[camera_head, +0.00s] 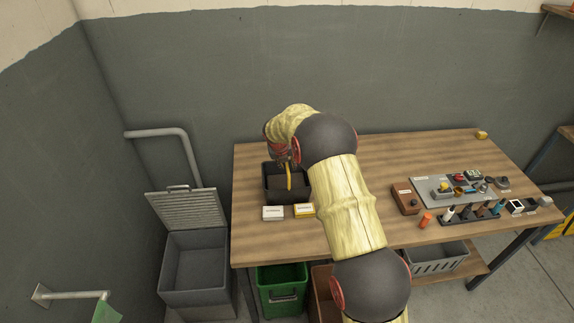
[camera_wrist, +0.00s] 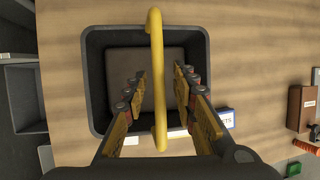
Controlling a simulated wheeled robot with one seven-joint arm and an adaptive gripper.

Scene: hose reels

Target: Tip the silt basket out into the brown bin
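The silt basket (camera_head: 272,187) is a dark square tub with a yellow hoop handle, standing upright on the left part of the table. In the wrist view the basket (camera_wrist: 95,75) shows from above, with a flat grey-brown fill (camera_wrist: 120,65) inside. My gripper (camera_wrist: 159,82) is over the basket, its fingers open on either side of the handle (camera_wrist: 157,40), with a gap on both sides. In the head view my gripper (camera_head: 282,160) is partly hidden by my arm. The brown bin (camera_head: 322,290) is under the table's front, mostly hidden behind my arm.
A green bin (camera_head: 282,285) stands beside the brown bin. A grey lidded box (camera_head: 195,270) is open left of the table. White and yellow labelled blocks (camera_head: 273,213) sit in front of the basket. Tools and a grey panel (camera_head: 440,187) fill the table's right side.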

